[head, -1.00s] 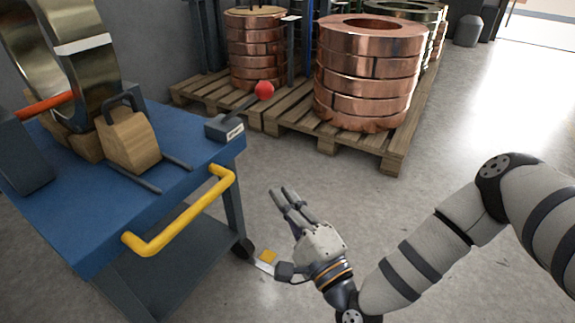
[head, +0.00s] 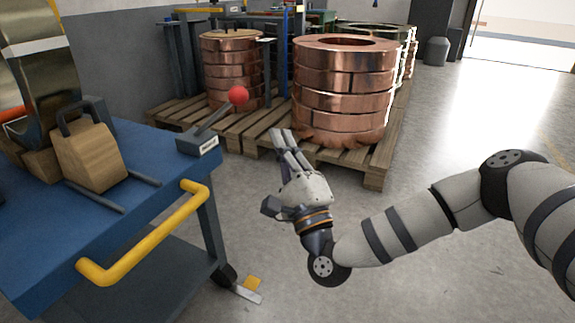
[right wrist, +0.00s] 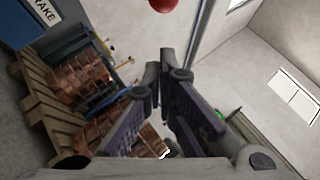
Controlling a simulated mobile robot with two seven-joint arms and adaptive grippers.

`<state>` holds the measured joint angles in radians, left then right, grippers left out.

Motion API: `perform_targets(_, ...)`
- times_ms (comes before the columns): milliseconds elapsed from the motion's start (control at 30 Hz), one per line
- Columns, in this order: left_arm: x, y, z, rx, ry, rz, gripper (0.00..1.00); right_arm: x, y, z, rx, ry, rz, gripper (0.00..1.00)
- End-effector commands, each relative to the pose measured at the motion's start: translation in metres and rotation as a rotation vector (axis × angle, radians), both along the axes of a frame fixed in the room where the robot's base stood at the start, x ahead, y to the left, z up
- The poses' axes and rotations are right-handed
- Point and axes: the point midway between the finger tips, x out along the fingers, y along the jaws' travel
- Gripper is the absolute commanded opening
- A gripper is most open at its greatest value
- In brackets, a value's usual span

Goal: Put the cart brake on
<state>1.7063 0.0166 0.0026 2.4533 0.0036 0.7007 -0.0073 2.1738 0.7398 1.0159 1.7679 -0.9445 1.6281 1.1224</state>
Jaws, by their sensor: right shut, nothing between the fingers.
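The knob also shows at the top edge of the right wrist view (right wrist: 163,5), beyond my fingertips. My right gripper (head: 280,134) is shut and empty, right of the lever and apart from it, fingers pointing up and away. Its fingers meet in the right wrist view (right wrist: 164,68). My left gripper is not in view.
A yellow handle (head: 145,240) runs along the cart's side. A wooden block (head: 90,157) and a large metal coil (head: 40,80) stand on the cart. Copper coils (head: 345,90) sit on pallets (head: 375,175) behind. Floor to the right is clear.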

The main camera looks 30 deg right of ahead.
Motion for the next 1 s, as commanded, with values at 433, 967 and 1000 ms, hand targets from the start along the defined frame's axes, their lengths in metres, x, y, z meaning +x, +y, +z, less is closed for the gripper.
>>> perform_targets(433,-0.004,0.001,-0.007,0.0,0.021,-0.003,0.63,0.039,0.023,0.035,0.0,0.001,0.0,0.0)
perform_targets(967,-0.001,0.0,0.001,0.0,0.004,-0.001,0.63,0.04,0.025,0.046,-0.018,0.021,0.0,0.0)
perform_targets(1000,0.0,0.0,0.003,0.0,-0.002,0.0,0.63,0.041,0.026,0.049,-0.025,0.028,0.001,0.0)
